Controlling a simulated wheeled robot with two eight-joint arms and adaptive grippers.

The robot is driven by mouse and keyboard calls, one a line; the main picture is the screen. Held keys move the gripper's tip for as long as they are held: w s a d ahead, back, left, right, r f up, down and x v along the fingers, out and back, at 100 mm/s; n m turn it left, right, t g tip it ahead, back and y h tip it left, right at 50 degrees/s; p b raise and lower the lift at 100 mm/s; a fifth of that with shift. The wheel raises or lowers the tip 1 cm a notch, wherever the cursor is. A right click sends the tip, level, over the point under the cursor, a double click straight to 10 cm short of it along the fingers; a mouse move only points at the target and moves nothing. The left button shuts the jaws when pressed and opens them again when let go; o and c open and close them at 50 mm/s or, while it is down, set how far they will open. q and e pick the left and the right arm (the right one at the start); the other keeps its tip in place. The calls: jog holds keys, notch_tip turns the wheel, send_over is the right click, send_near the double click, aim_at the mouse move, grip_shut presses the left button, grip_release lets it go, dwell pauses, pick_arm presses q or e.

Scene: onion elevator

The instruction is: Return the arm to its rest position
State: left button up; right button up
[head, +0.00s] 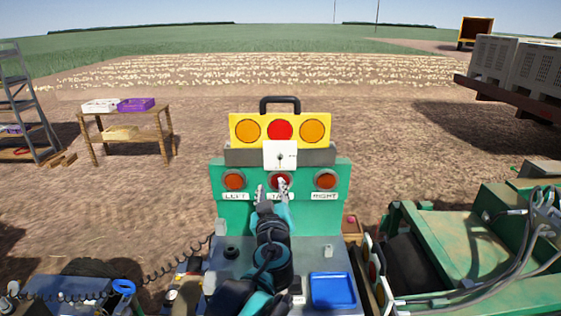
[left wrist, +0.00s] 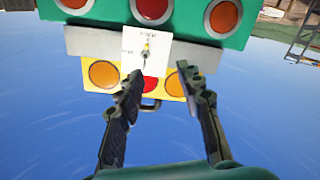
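My left arm reaches up from the bottom middle of the head view. Its left gripper (head: 272,187) is in front of the green panel (head: 221,211) with red lamps marked LEFT and RIGHT, overlapping the middle lamp and its label. In the left wrist view the left gripper (left wrist: 157,76) is open, with nothing between its fingers. A white switch plate (left wrist: 133,60) with a small toggle is beyond the fingertips there; it also shows above the gripper in the head view (head: 271,160). I cannot tell whether the fingers touch anything. My right gripper is not in view.
A yellow lamp board (head: 264,117) with a black handle stands above the panel. A blue tray (head: 332,290) is right of my arm. Green machinery with hoses (head: 477,240) fills the lower right. A wooden table (head: 129,136) stands on open soil at left.

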pick_arm(q)
jog(key=s+a+f+g+y+b, duration=0.25)
jog(key=s+a+f+b, duration=0.2)
jog(key=a+f, duration=0.4)
jog(key=s+a+f+g+y+b, duration=0.1)
jog(key=s+a+f+g+b, duration=0.25)
jog(key=s+a+f, duration=0.5)
jog(key=s+f+m+g+h+b, duration=0.1)
jog(key=s+f+b, duration=0.2)
jog(key=f, duration=0.5)
jog(key=s+d+f+m+g+h+b, duration=0.1)
jog(key=s+f+m+g+b, duration=0.1)
jog(key=s+f, duration=0.4)
jog(key=s+f+m+g+h+b, duration=0.1)
jog(key=s+f+b, duration=0.3)
jog(key=f, duration=0.6)
jog(key=shift+s+d+m+g+h, duration=0.15)
jog(key=shift+s+m+g+h, duration=0.15)
jog(key=shift+s+m+h, duration=0.2)
